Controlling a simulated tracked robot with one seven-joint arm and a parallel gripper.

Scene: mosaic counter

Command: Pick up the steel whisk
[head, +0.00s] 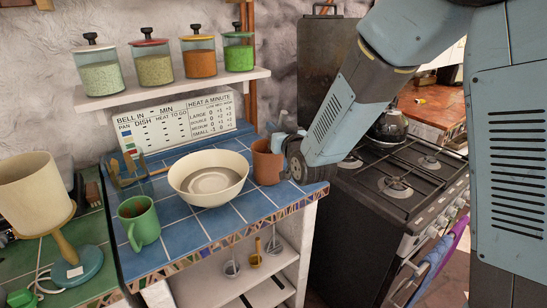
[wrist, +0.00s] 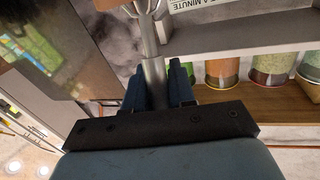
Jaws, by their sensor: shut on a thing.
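My gripper (wrist: 157,78) is shut on the grey metal handle of the steel whisk (wrist: 154,62) in the wrist view. The handle stands between the two dark blue fingers and runs up to the top edge, where it splits into thinner parts that are cut off. In the head view my gripper (head: 284,142) is at the back right corner of the blue tiled counter, beside the terracotta pot (head: 267,163). It is mostly hidden by my arm, and I cannot make out the whisk clearly there.
A cream bowl (head: 208,180) and a green mug (head: 140,221) stand on the tiled counter (head: 205,222). Several spice jars (head: 155,64) line the shelf (head: 165,90) above a lettered board (head: 175,122). The stove (head: 385,195) with a kettle (head: 388,127) is right. A lamp (head: 35,195) stands left.

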